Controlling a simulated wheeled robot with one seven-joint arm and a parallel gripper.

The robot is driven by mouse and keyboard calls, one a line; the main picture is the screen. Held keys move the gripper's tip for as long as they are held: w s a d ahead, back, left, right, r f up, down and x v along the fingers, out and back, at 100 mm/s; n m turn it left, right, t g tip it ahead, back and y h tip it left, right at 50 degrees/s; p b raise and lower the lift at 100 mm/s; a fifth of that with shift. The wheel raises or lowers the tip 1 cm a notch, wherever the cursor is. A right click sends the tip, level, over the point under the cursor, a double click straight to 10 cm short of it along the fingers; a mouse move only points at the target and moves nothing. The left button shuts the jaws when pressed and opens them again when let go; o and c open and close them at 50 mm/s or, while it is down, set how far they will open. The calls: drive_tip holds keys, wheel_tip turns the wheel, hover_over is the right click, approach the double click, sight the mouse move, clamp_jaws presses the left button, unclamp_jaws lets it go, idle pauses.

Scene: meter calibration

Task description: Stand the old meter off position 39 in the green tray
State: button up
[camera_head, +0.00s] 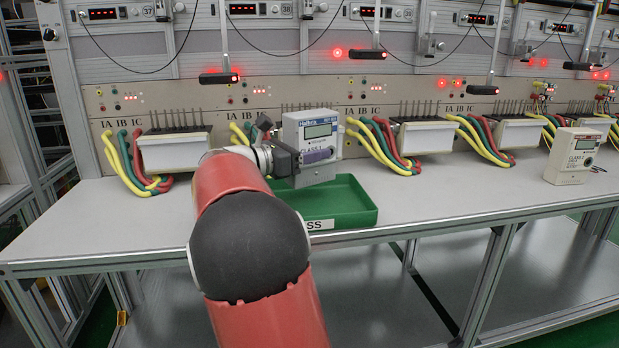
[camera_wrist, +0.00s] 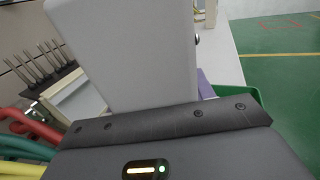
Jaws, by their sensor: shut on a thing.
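A pale grey meter (camera_head: 318,135) with a small display and a purple band is held upright by my gripper (camera_head: 290,160), which is shut on it. The meter's plain pale side also fills the middle of the wrist view (camera_wrist: 135,50). The green tray (camera_head: 345,200) lies on the bench below and slightly right of my gripper, its label partly hidden by my arm. The meter appears over the tray's back part in the head view; I cannot tell the height between them. A strip of the tray's green wall shows in the wrist view (camera_wrist: 248,95).
A second, cream meter (camera_head: 572,155) stands on the bench at the right. White sockets (camera_head: 425,140) with pins and yellow, green and red cables line the back panel. Black bars (camera_head: 368,54) hang above. The bench front (camera_head: 440,215) right of the tray is clear.

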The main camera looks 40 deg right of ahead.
sight(310, 171)
drive_tip(key=shift+f+b, duration=0.55)
drive_tip(key=shift+f, duration=1.75)
drive_tip(key=shift+f, duration=0.1)
drive_tip(key=o, duration=1.3)
drive_tip(key=shift+f, duration=0.1)
drive_tip(key=shift+a+r, duration=0.1)
drive_tip(key=shift+r, duration=0.1)
drive_tip(key=a, duration=0.3)
drive_tip(key=w+a+p, duration=0.1)
drive_tip(key=a, duration=0.3)
drive_tip(key=shift+w+a, duration=0.1)
drive_tip(key=shift+w, duration=0.1)
